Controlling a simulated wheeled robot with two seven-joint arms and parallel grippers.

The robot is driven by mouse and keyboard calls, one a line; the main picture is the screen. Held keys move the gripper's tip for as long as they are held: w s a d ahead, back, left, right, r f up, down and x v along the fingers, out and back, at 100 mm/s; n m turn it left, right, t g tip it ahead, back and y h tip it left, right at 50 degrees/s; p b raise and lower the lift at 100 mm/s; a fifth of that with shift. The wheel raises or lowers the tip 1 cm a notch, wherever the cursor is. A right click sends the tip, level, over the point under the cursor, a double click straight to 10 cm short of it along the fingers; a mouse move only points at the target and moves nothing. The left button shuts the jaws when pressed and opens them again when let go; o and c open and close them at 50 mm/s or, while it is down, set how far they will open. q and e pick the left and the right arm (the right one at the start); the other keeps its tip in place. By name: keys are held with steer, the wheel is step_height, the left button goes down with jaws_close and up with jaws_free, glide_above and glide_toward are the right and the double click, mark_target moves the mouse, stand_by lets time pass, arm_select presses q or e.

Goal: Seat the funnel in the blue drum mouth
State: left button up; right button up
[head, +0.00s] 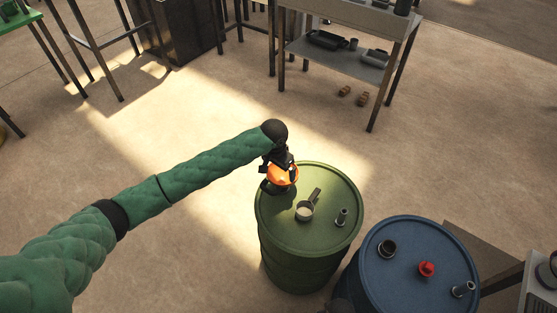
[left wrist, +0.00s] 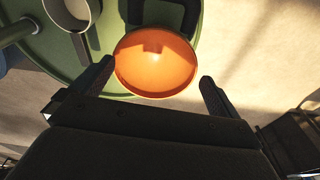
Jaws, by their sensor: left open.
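The orange funnel (head: 284,175) is at the far left edge of the green drum (head: 318,236); I cannot tell what it rests on. My left gripper (head: 279,168) is directly above it, hiding part of it. In the left wrist view the funnel's round bowl (left wrist: 155,62) lies ahead of and between the two open fingers (left wrist: 156,75), with a gap to the right one. The blue drum (head: 400,285) stands to the right. Its mouth, a dark raised ring (head: 387,249), looks empty. My right gripper does not show.
A metal measuring cup (head: 304,211) and a small metal fitting (head: 341,217) stand on the green drum. A red cap (head: 427,269) and another metal fitting (head: 463,289) are on the blue drum. A shelf table (head: 345,50) stands behind. The floor between is open.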

mark_target(280, 180)
arm_select(q)
steer(key=shift+s, duration=0.25)
steer(key=shift+s+a+r+n, duration=0.1)
steer(key=shift+s+r+n, duration=0.2)
steer(key=shift+s+r, duration=0.2)
steer(key=shift+s, duration=0.1)
steer(key=f, duration=0.2)
steer(key=w+f+p, duration=0.1)
steer(key=f, duration=0.2)
steer(key=f+p, duration=0.1)
steer(key=f, duration=0.2)
steer(key=shift+w+d, duration=0.15)
steer(key=shift+d, duration=0.15)
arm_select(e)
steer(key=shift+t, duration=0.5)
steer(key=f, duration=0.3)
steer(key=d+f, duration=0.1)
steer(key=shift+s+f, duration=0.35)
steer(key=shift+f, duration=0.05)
arm_select(q)
steer(key=c, duration=0.7)
steer(key=shift+r, duration=0.1)
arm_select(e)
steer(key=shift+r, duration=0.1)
